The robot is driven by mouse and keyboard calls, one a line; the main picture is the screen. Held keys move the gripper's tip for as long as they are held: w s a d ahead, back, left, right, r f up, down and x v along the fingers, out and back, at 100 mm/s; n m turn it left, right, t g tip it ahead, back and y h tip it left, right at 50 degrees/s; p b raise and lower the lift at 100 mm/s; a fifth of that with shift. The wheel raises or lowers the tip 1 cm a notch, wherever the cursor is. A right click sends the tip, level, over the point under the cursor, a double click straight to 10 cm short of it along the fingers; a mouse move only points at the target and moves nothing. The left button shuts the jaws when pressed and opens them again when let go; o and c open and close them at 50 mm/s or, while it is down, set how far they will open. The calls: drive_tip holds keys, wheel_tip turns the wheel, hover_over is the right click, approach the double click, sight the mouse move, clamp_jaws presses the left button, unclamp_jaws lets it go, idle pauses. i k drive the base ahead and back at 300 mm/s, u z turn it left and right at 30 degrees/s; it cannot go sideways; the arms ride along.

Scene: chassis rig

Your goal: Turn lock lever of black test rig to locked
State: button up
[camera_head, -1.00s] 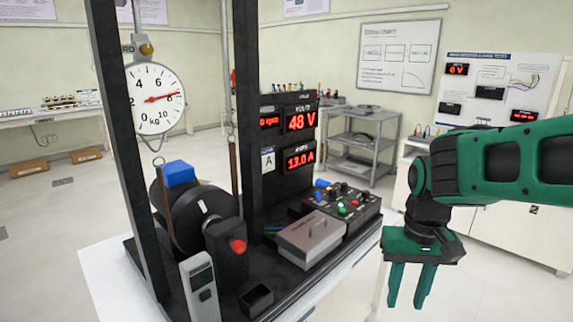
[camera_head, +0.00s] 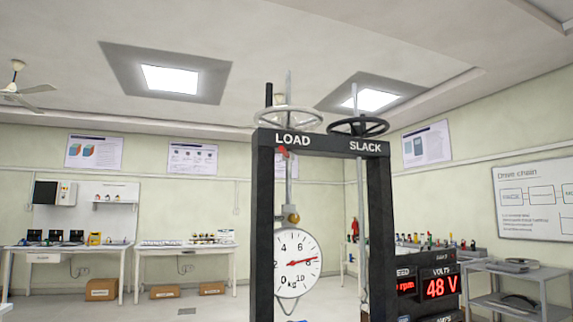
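The black test rig (camera_head: 262,220) stands right of centre, a tall frame with a crossbeam marked LOAD and SLACK. A pale handwheel (camera_head: 287,118) sits on top above LOAD, and a black handwheel (camera_head: 358,126) above SLACK. A small red part (camera_head: 282,152) shows under the beam below LOAD; I cannot tell whether it is the lock lever. A round kg dial (camera_head: 298,262) hangs inside the frame. The rig's lower part is out of view. My gripper is not in view.
A panel with red readouts (camera_head: 434,287) is at the rig's right. A grey shelf cart (camera_head: 515,285) stands at far right. White benches (camera_head: 185,250) line the back wall at left, with cardboard boxes (camera_head: 101,289) underneath.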

sight(285, 153)
drive_tip(key=u, duration=1)
drive_tip(key=k, duration=0.5)
drive_tip(key=u, duration=0.25)
